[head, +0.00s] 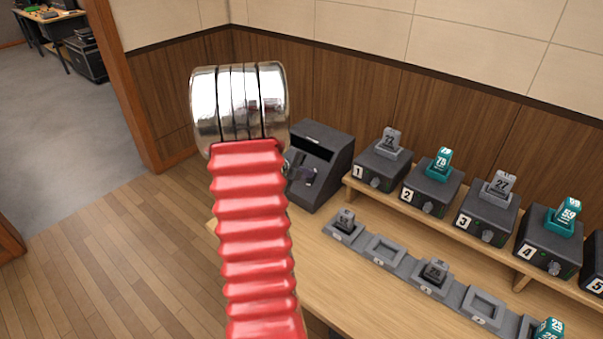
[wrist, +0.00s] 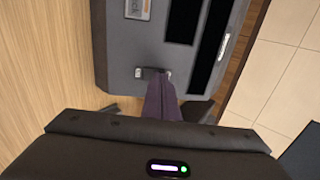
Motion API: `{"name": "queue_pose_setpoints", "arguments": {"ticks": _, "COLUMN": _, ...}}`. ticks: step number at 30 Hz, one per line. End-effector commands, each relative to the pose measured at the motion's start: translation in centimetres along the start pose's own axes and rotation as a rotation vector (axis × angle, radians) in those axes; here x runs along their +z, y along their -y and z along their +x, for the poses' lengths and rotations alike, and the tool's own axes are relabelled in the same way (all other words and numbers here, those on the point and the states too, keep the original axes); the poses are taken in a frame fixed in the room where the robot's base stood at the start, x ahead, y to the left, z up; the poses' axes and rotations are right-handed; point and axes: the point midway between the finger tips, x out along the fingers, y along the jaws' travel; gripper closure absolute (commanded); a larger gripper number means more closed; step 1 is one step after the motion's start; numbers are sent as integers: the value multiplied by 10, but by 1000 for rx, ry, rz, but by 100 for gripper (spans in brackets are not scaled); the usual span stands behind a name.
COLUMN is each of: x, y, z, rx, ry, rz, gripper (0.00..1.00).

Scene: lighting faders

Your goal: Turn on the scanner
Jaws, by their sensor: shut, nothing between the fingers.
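A dark grey sloped console (head: 322,158), which looks like the scanner, stands at the left end of the bench. Its face fills the upper part of the wrist view (wrist: 125,60), with a white label, black panels and a small dark switch-like part (wrist: 150,73) with pale ends. My gripper (wrist: 158,82) is shut and empty. Its purple fingertips are at the lower edge of that small part; I cannot tell whether they touch it. In the head view, my red arm hides part of the console, and the gripper shows only partly in front of the console's face.
Numbered dark boxes (head: 431,188) with grey or teal blocks on top line a raised shelf to the right. A row of grey trays (head: 385,250) lies in front, some holding blocks. A wood-panelled wall (head: 345,85) stands behind. Open floor (head: 110,250) lies to the left.

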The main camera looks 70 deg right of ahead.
Motion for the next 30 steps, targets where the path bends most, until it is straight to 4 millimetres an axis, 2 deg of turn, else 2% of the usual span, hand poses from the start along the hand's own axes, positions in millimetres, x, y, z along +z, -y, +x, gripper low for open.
{"name": "queue_pose_setpoints", "arguments": {"ticks": 15, "x": 0, "y": 2, "z": 10, "rx": 0, "ry": 0, "rz": -1, "gripper": 100}}
{"name": "queue_pose_setpoints", "arguments": {"ticks": 30, "x": 0, "y": 8, "z": 5, "rx": -1, "ry": 0, "rz": 0, "gripper": 100}}
